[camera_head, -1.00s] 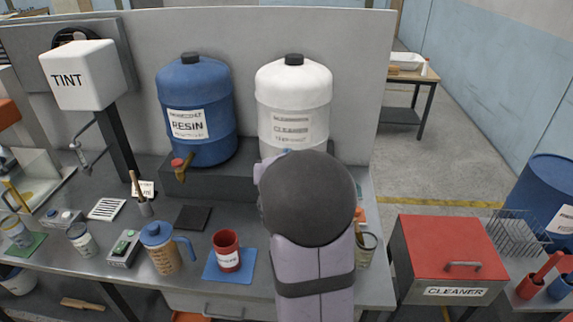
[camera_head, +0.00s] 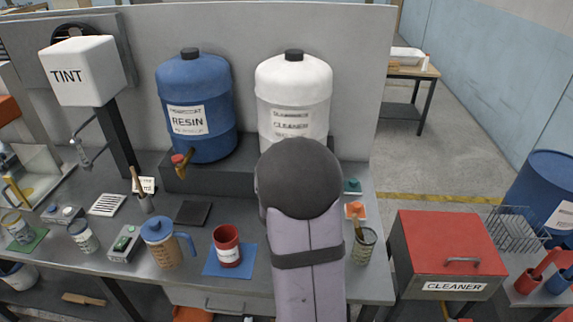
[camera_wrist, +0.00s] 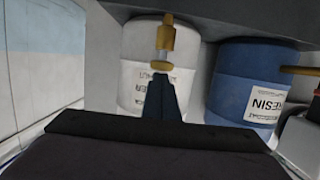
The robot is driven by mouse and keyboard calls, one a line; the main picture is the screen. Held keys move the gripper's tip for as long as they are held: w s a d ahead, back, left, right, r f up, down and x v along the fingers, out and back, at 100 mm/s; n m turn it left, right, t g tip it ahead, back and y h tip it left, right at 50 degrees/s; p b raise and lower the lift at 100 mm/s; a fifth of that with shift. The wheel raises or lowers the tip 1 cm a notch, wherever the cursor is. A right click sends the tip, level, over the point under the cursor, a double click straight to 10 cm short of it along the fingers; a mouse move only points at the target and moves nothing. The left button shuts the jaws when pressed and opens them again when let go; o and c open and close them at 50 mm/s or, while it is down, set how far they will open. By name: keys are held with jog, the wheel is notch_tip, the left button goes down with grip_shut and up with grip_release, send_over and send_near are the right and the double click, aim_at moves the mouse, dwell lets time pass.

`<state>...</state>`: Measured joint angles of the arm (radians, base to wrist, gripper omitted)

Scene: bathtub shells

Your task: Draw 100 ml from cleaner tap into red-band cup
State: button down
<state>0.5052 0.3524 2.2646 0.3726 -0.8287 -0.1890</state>
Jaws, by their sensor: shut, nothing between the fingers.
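The white cleaner drum (camera_head: 293,92) stands on the raised shelf at the back. Its brass tap is hidden behind my arm in the head view, but the tap (camera_wrist: 165,40) shows in the wrist view in front of the white drum (camera_wrist: 135,85). My gripper (camera_wrist: 161,80) is shut and empty, its fingertips pointing at the tap and close to it in the picture; I cannot tell whether they touch. A red cup (camera_head: 227,240) with a white label stands upright on a blue mat (camera_head: 212,266), left of my arm. Its inside is not clear.
The blue resin drum (camera_head: 205,90) with its own tap (camera_head: 182,163) stands left of the cleaner drum. A blue-lidded jug (camera_head: 162,247) is left of the cup. A brush holder (camera_head: 364,248) stands right of my arm. A red cleaner box (camera_head: 445,245) is further right.

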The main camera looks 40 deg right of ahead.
jog(key=shift+s+a+f+b, duration=0.1)
jog(key=shift+f+b, duration=0.3)
jog(key=shift+f, duration=0.2)
jog(key=shift+s+a+f+b, duration=0.1)
jog(key=shift+f+b, duration=0.3)
jog(key=shift+f, duration=0.35)
dwell(0.3)
notch_tip(320, 180, up, 5)
jog(key=p, duration=0.3)
jog(key=b+v, duration=0.2)
jog(key=v, duration=0.7)
jog(key=shift+s+a+r+b, duration=0.15)
jog(key=shift+r+b, duration=0.15)
jog(key=shift+r, duration=0.15)
dwell(0.5)
